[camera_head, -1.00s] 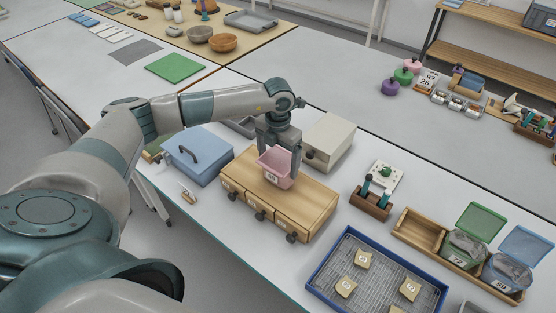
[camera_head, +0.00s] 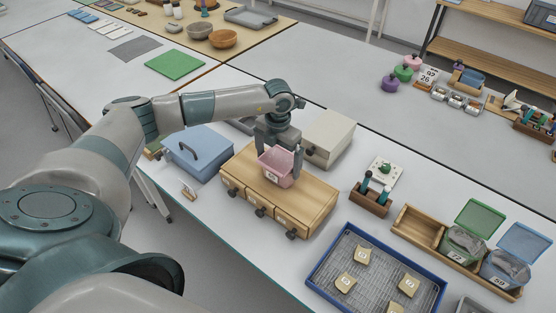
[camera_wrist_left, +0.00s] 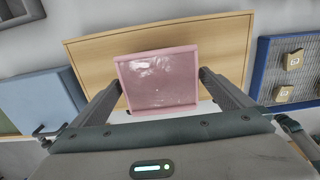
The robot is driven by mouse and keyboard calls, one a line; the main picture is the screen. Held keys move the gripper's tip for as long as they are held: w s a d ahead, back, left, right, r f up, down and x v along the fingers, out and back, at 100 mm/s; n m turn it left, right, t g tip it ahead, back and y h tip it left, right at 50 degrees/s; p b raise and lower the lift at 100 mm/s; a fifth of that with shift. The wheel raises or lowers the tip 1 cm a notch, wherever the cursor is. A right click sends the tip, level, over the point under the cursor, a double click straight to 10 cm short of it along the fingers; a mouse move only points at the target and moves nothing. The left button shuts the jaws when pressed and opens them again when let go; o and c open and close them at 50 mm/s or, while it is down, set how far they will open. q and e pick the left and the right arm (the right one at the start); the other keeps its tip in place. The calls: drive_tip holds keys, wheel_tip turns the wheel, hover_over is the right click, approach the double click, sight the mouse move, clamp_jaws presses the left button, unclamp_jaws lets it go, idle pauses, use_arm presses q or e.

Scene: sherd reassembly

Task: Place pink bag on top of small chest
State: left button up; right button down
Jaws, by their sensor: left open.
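The pink bag (camera_head: 275,167) is a small open-topped pink container with a white label, on top of the small wooden chest (camera_head: 310,196). The chest has several drawers with dark knobs along its front. My left gripper (camera_head: 281,152) is over the chest, open, with its fingers on either side of the bag. In the left wrist view the bag (camera_wrist_left: 158,80) lies between the two spread fingers (camera_wrist_left: 160,92), above the chest's wooden top (camera_wrist_left: 225,42). My right gripper is not in view.
A blue box with a handle (camera_head: 200,154) stands left of the chest, and a beige box (camera_head: 328,138) stands behind it. A blue-rimmed tray (camera_head: 318,272) with several sherds lies to the right. A small wooden rack (camera_head: 371,198) stands between.

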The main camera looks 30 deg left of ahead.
use_arm(q)
drive_tip(key=shift+w+r+b, duration=0.1)
drive_tip(key=shift+r+b, duration=0.3)
drive_tip(key=shift+r, duration=0.25)
wheel_tip(320, 180, up, 11)
drive_tip(key=b, duration=0.4)
drive_tip(key=shift+d+f, duration=0.1)
